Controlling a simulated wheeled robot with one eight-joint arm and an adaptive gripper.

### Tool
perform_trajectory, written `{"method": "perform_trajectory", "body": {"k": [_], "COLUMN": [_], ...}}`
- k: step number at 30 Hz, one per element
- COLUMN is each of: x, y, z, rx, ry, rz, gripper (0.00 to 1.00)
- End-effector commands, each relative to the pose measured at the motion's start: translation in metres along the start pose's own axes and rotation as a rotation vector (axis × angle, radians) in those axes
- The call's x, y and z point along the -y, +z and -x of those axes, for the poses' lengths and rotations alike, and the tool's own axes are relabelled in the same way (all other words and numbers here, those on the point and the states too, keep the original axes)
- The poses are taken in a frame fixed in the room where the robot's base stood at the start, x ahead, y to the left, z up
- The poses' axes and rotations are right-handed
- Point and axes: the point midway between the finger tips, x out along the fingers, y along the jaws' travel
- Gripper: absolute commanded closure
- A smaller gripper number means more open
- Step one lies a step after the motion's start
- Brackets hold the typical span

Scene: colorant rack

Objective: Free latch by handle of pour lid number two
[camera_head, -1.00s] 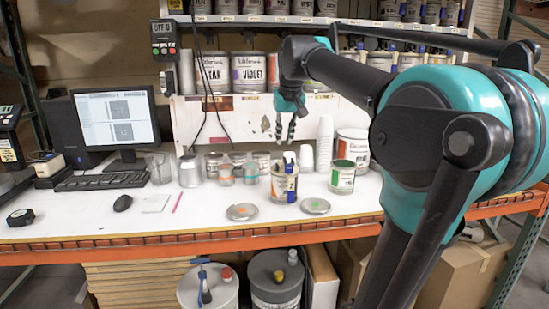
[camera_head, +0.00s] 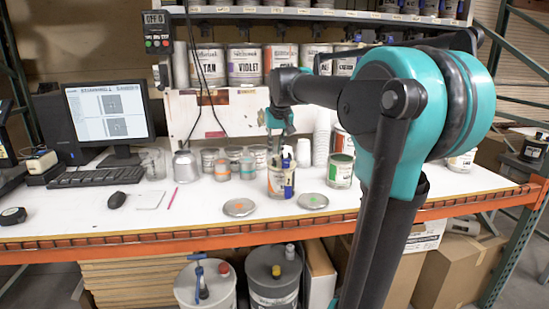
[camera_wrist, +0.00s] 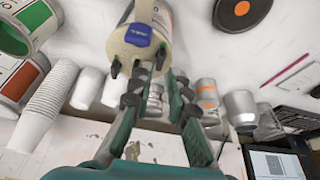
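In the head view my gripper (camera_head: 284,143) is just above and behind the can. Whether a fingertip touches the lid or latch cannot be told. No number shows clearly.
A green-labelled can (camera_head: 341,171) stands to the right, near stacked white cups (camera_head: 321,140). Two flat round lids lie in front, one with an orange dot (camera_head: 239,207), one with a green dot (camera_head: 313,201). Small tins stand at left.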

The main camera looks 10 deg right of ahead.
Motion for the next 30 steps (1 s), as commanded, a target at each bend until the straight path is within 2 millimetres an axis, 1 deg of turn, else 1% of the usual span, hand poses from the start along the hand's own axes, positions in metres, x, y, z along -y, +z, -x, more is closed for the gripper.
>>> {"method": "perform_trajectory", "body": {"k": [1, 4, 7, 10, 13, 20, 24, 30], "x": [0.0, 0.0, 0.0, 0.0, 0.0, 0.0, 0.0, 0.0], "y": [0.0, 0.0, 0.0, 0.0, 0.0, 0.0, 0.0, 0.0], "z": [-0.01, -0.024, -0.035, -0.041, -0.044, -0.044, -0.044, -0.044], "rx": [0.0, 0.0, 0.0, 0.0, 0.0, 0.0, 0.0, 0.0], "ry": [0.0, 0.0, 0.0, 0.0, 0.0, 0.0, 0.0, 0.0], "rz": [0.0, 0.0, 0.0, 0.0, 0.0, 0.0, 0.0, 0.0], "gripper": [0.84, 0.84, 0.84, 0.84, 0.84, 0.84, 1.0, 1.0]}}
